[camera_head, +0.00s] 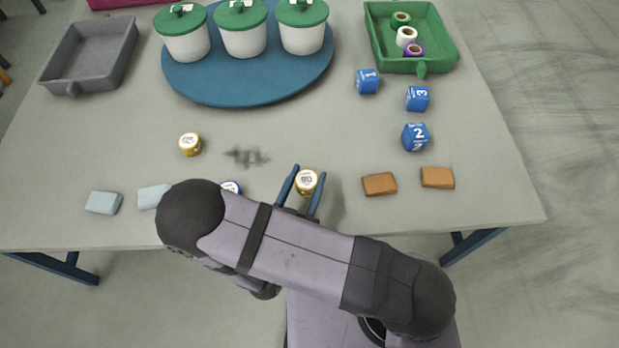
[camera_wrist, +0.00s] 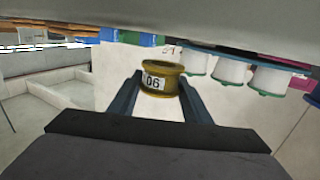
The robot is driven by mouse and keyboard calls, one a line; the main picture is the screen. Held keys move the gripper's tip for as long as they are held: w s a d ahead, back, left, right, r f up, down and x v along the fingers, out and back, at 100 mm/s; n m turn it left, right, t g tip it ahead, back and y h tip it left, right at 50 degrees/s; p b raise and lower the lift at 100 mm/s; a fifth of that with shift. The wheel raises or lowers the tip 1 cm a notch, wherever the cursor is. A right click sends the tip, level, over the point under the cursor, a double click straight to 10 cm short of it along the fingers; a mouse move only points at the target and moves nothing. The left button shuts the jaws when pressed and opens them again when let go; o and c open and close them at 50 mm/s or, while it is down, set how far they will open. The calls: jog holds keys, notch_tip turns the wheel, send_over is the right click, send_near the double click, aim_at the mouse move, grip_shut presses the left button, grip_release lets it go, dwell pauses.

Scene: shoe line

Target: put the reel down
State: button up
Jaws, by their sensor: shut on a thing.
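A gold reel (camera_head: 306,182) with a white number label is between the two blue fingers of my gripper (camera_head: 309,170), near the front edge of the table. The wrist view shows the same reel (camera_wrist: 160,80), its label facing the camera, with the gripper fingers (camera_wrist: 160,74) shut on its sides. I cannot tell whether its base touches the table. Another gold reel (camera_head: 190,144) stands on the table to the left. A blue-and-white reel (camera_head: 230,187) is partly hidden behind my arm.
Two brown blocks (camera_head: 379,184) lie to the right, two pale blocks (camera_head: 103,203) to the left. Blue numbered cubes (camera_head: 415,137) sit at right. Lidded pots stand on a round blue board (camera_head: 215,94). A green tray (camera_head: 387,64) holds small spools; a grey tray (camera_head: 95,78) is empty.

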aim_at(309, 181)
jog(key=shift+w, duration=0.2)
jog(key=shift+w+d, duration=0.3)
jog(key=shift+w, duration=0.1)
jog(key=f+b, duration=0.2)
jog(key=shift+w+d+f+b, duration=0.1)
jog(key=shift+w+f+b, duration=0.2)
jog(key=shift+w, duration=0.1)
jog(key=shift+f, duration=0.25)
jog(key=shift+f+b, duration=0.2)
jog(key=shift+b, duration=0.15)
jog(key=o, duration=1.1)
jog(key=shift+c, duration=0.2)
